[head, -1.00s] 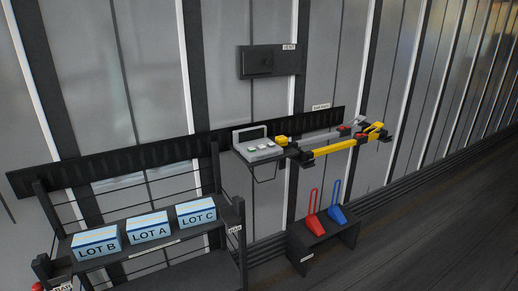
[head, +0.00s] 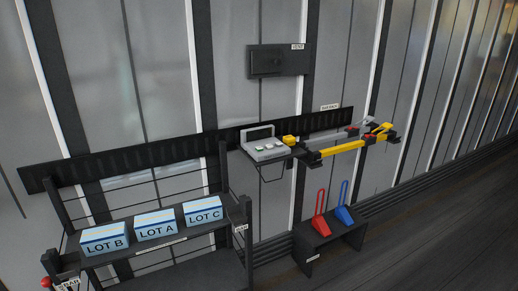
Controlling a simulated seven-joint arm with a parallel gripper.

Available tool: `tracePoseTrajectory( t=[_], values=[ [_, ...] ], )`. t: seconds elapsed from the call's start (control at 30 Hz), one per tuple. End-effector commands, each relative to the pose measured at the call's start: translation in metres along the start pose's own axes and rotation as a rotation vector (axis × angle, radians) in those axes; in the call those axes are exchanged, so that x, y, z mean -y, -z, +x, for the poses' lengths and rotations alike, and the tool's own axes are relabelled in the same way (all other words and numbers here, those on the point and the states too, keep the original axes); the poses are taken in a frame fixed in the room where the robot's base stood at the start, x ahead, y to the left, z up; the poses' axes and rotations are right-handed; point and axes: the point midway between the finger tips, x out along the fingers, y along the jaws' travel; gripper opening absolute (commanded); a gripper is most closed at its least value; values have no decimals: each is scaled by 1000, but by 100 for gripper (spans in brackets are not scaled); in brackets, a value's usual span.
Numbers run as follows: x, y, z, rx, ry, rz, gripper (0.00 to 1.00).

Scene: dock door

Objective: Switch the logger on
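My gripper is not in view.
A yellow bar (head: 338,148) on a wall rack juts out right of the device. Boxes LOT B (head: 105,241), LOT A (head: 156,226) and LOT C (head: 204,211) stand on a dark rack. Red (head: 320,222) and blue (head: 344,212) scoop-like tools stand on a low stand. Floor at right is clear.

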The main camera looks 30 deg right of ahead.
Motion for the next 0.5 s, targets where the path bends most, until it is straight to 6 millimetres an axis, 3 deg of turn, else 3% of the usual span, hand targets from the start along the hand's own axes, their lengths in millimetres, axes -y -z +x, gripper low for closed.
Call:
tracePoseTrajectory(
  t=[0.4, 0.5],
  values=[
    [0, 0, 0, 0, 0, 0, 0],
    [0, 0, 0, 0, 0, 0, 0]
  ],
)
